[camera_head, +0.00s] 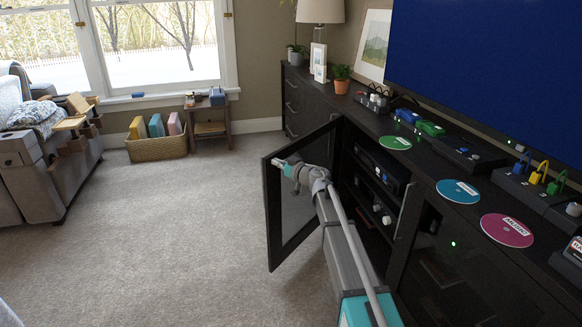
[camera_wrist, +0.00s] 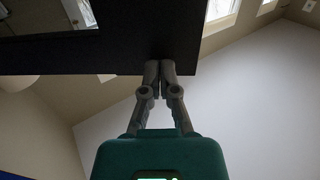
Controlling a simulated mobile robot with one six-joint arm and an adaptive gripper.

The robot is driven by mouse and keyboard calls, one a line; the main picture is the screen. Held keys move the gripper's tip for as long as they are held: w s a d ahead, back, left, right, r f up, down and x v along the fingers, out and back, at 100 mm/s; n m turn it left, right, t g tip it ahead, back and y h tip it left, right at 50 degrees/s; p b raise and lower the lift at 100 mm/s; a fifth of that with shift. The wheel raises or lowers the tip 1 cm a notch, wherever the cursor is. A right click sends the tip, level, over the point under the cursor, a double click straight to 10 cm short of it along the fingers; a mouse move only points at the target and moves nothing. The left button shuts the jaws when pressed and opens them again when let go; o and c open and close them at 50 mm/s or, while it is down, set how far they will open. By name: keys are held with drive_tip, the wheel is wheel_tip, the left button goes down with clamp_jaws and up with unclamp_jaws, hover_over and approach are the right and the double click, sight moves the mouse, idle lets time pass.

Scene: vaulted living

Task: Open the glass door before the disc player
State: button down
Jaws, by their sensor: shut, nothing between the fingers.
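The glass door (camera_head: 272,222), a dark frame around a pane, stands swung well out from the long black cabinet. Its far side is at the cabinet and its free edge points left into the room. The disc player (camera_head: 378,164), a black box, shows on the upper shelf of the opened compartment. My gripper (camera_head: 279,163) is shut and empty at the door's inner face, near its upper free corner. In the wrist view the closed fingertips (camera_wrist: 160,64) lie against or just before the dark door frame (camera_wrist: 125,52); I cannot tell if they touch.
My arm crosses before the open compartment. A second glass door (camera_head: 450,262) to the right is closed. Discs, including a blue one (camera_head: 458,191), and several gadgets lie on the cabinet top (camera_head: 425,168). The carpet (camera_head: 190,220) left of the door is clear.

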sight(269, 159)
drive_tip(key=shift+x, duration=2.05)
